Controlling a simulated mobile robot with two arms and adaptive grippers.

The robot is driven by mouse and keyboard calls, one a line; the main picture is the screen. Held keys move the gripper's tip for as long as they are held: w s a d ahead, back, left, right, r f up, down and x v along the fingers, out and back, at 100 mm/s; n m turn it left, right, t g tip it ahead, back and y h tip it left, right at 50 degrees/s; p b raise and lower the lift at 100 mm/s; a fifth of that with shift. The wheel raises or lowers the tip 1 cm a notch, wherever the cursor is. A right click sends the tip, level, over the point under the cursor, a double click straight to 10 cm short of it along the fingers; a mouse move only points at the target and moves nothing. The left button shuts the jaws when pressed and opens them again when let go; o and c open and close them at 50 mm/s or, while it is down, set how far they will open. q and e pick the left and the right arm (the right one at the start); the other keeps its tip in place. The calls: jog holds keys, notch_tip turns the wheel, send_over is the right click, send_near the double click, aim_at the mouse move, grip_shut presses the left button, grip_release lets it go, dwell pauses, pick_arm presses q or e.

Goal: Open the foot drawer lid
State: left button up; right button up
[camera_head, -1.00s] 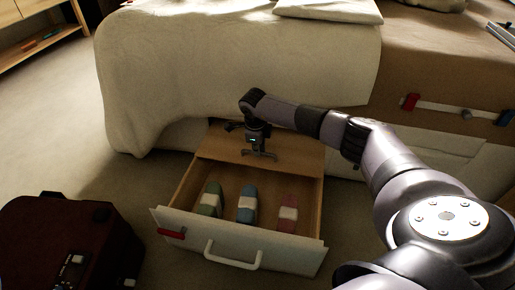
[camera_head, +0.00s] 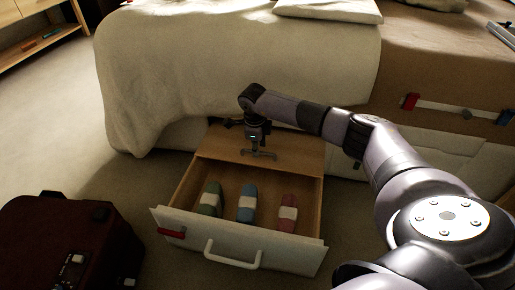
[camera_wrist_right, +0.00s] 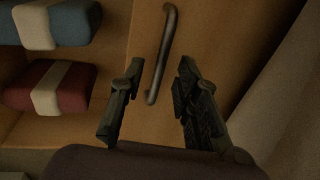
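The foot drawer (camera_head: 240,240) is pulled out from under the bed. A flat wooden lid (camera_head: 300,148) covers its back part and lies closed. The lid has a dark bar handle (camera_head: 262,155), which also shows in the right wrist view (camera_wrist_right: 164,45). My right gripper (camera_head: 257,148) is above the lid, right at the handle. In the right wrist view, the gripper (camera_wrist_right: 160,72) is open, with one finger on each side of the handle and gaps beside it. My left gripper is not in view.
Several rolled cloths, among them a green one (camera_head: 211,198), a blue one (camera_head: 247,203) and a pink one (camera_head: 288,212), lie in the drawer's open front part. A dark red suitcase (camera_head: 60,245) stands at left. The bed (camera_head: 230,60) overhangs the drawer's back.

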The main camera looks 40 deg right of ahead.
notch_tip(320, 180, up, 10)
jog(key=s+a, duration=0.1)
jog(key=shift+s+a+r, duration=0.15)
jog(key=shift+a, duration=0.15)
dwell(0.3)
